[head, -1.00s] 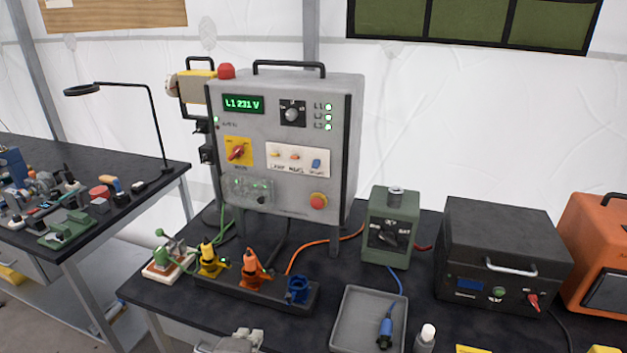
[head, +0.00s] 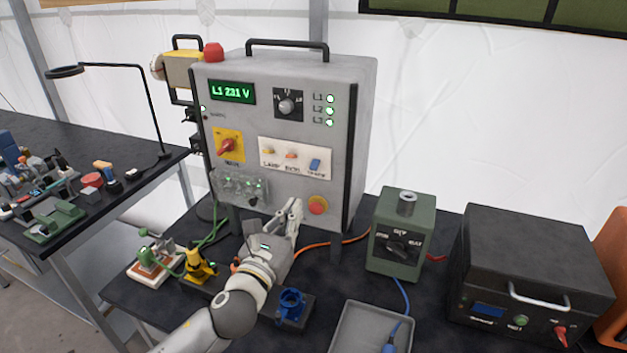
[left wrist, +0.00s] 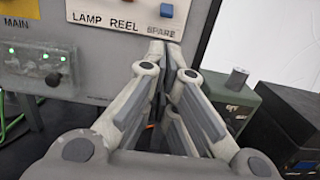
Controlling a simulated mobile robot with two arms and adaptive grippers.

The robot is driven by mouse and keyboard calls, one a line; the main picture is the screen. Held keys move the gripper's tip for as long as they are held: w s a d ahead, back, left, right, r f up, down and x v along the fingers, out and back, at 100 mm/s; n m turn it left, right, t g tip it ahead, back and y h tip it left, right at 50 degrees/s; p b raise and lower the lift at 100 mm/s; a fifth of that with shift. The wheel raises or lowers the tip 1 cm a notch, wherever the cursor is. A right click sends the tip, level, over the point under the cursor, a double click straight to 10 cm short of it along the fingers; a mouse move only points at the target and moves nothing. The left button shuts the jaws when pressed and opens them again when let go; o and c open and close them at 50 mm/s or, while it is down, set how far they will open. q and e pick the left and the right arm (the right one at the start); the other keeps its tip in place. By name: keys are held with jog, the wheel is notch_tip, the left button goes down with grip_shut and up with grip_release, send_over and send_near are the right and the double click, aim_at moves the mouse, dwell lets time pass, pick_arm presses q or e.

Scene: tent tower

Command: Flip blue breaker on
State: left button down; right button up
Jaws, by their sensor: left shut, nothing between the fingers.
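The blue breaker (head: 315,166) is the right-hand switch on the cream breaker plate (head: 290,173), above the label SPARE. It also shows in the left wrist view (left wrist: 167,10) at the top edge, partly cut off. Beside it on the plate are the yellow LAMP and orange REEL switches. My left gripper (head: 296,207) is shut and empty, in front of the panel and below the blue breaker. In the left wrist view its fingertips (left wrist: 172,48) show just under the SPARE label; I cannot tell whether they touch the panel. My right gripper is not in view.
A red emergency button (head: 318,205) sits on the panel just right of my left gripper. A yellow MAIN switch (head: 228,146) is at left. A green box (head: 396,235) stands to the right. Coloured plugs stand below, with a blue socket (head: 291,305).

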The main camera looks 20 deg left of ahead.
pick_arm(q)
jog(key=p, duration=0.2)
send_near(316, 174)
jog(key=w, duration=0.4)
jog(key=shift+w+d+r, duration=0.1)
jog(key=shift+d+r, duration=0.2)
jog(key=shift+r, duration=0.05)
jog(key=shift+w, duration=0.85)
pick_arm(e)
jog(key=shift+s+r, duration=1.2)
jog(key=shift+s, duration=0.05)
pick_arm(q)
jog(key=shift+w, duration=0.2)
